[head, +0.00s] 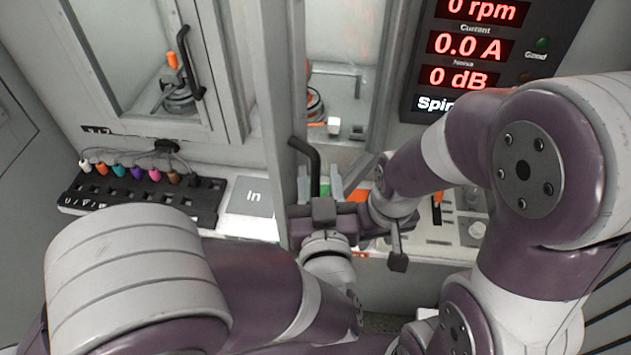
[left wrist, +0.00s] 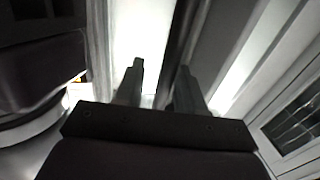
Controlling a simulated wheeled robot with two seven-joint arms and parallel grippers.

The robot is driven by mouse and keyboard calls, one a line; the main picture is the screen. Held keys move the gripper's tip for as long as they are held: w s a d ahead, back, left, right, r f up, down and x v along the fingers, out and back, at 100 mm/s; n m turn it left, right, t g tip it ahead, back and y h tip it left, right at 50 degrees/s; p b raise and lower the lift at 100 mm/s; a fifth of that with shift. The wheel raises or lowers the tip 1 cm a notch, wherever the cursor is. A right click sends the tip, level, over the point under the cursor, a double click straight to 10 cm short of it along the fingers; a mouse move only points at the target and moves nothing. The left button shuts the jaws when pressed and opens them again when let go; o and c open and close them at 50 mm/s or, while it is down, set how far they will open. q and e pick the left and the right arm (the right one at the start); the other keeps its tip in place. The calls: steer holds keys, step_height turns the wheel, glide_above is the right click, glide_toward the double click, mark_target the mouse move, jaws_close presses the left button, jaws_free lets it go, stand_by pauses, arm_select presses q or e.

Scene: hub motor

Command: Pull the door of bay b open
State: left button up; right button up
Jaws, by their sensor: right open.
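A grey-framed door (head: 277,120) beside the middle bay stands swung out towards me, seen nearly edge-on. Its black bar handle (head: 313,160) is on the right side of it. I cannot read a letter naming it bay b.
The left bay's door (head: 140,50) is closed, with a black handle (head: 190,65). Below it are a strip of coloured plugs (head: 130,180) and an "In" tray (head: 250,205). A red readout panel (head: 475,45) is at upper right. My two arms are close together in front.

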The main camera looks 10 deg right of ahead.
arm_select(q)
steer(key=shift+w+f, duration=0.1)
steer(key=shift+f, duration=0.1)
steer(key=shift+a, duration=0.1)
steer(key=s+a+b, duration=0.1)
steer(key=s+b, duration=0.1)
steer(key=s, duration=1)
steer(key=shift+s+a, duration=0.25)
steer(key=shift+s, duration=0.15)
